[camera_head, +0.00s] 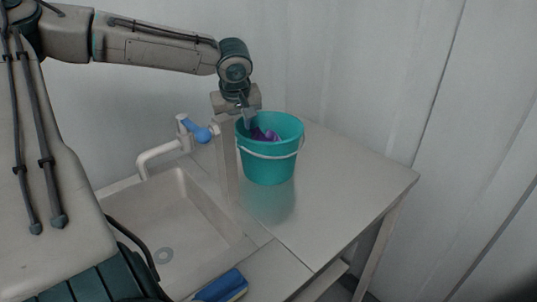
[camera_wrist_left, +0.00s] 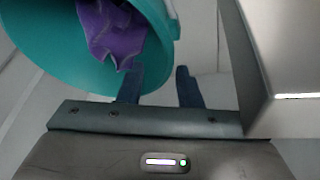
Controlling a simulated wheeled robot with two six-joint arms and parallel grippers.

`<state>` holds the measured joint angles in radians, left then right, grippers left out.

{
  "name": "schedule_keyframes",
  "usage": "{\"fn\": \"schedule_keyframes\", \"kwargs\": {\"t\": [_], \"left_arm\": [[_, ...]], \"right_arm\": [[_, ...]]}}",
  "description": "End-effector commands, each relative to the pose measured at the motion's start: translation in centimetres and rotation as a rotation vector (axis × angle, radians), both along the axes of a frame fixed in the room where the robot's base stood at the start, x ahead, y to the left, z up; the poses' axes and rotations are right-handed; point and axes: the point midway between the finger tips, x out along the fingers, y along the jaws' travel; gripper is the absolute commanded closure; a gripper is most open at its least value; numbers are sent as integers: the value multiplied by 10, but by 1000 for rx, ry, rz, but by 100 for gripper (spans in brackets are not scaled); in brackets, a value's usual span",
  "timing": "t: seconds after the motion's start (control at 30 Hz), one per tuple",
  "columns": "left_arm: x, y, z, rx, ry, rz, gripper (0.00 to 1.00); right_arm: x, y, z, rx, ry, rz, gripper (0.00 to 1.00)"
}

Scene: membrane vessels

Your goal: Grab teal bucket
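The teal bucket (camera_head: 268,168) stands upright on the metal counter, with a white handle hanging across its front and a purple cloth (camera_head: 266,135) inside. In the left wrist view the gripper (camera_wrist_left: 159,85) is open. One finger overlaps the inside of the bucket (camera_wrist_left: 55,55) near the purple cloth (camera_wrist_left: 110,35); the other is outside it, so the rim appears to lie between them. I cannot tell whether either finger touches the bucket. My right gripper is not in view.
A sink (camera_head: 165,215) with a blue-handled tap (camera_head: 160,155) is to the left. An upright panel (camera_head: 228,165) stands between sink and bucket, close to the gripper. The counter (camera_head: 345,190) right of the bucket is clear.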

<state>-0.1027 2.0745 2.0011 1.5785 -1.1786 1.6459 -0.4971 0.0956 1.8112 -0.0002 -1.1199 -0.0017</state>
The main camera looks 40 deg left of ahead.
Motion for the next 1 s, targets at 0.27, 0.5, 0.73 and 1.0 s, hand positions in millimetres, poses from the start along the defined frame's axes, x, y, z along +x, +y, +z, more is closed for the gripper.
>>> {"fn": "schedule_keyframes", "kwargs": {"t": [0.27,0.5,0.73,1.0], "left_arm": [[8,14,-32,-1,4,1,68],[13,19,-48,0,1,0,68],[13,19,-48,0,0,0,76],[13,19,-48,0,0,0,100]], "right_arm": [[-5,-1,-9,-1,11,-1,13],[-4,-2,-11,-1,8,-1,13],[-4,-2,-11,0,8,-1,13],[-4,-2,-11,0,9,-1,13]]}}
